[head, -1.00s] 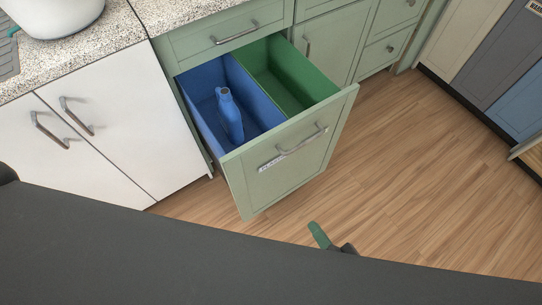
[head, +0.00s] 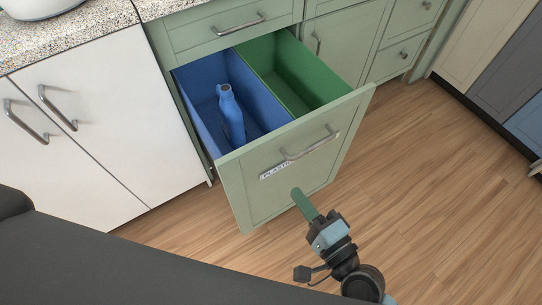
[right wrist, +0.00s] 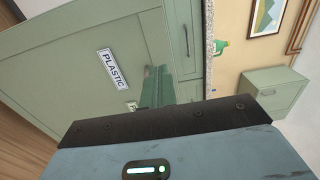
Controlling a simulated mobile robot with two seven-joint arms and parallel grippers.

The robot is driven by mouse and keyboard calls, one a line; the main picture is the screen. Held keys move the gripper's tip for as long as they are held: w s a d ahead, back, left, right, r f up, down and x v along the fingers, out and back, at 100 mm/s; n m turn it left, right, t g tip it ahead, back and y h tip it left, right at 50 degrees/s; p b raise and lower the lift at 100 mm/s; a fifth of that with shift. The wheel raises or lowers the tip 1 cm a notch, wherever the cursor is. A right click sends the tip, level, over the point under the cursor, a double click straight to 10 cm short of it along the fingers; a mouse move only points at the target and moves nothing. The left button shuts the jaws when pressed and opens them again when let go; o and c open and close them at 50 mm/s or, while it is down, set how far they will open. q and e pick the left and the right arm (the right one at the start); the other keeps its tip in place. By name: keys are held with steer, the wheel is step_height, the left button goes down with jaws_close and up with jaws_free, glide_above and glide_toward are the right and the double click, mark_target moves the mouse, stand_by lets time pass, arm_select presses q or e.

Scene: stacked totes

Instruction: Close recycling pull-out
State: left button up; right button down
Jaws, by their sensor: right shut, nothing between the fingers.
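The recycling pull-out stands open, its pale green front panel (head: 262,187) facing me with a metal bar handle (head: 312,146) and a "PLASTIC" label (head: 276,171). It holds a blue bin (head: 197,98) and a green bin (head: 271,62); a blue bottle (head: 232,112) stands in the blue bin. My right gripper (head: 298,193) is shut and empty, its green fingers just in front of the panel, below the handle and label. Contact with the panel I cannot tell. The right wrist view also shows the panel (right wrist: 60,75), the label (right wrist: 112,68) and the fingers (right wrist: 155,88). My left gripper is not in view.
White cabinet doors (head: 110,130) stand left of the pull-out. A closed drawer (head: 225,28) sits above it under the speckled counter (head: 70,40). Green cabinets (head: 345,40) stand to the right. The wooden floor (head: 440,190) at right is clear.

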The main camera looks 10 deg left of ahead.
glide_toward(264, 148)
steer(key=x, duration=0.5)
steer(key=shift+w+a, duration=0.1)
steer(key=shift+a, duration=0.1)
steer(key=shift+w+a+f, duration=0.1)
steer(key=shift+w+a, duration=0.3)
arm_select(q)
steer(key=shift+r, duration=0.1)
arm_select(e)
steer(key=shift+w+a, duration=0.1)
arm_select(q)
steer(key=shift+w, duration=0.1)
arm_select(e)
steer(key=shift+w, duration=0.1)
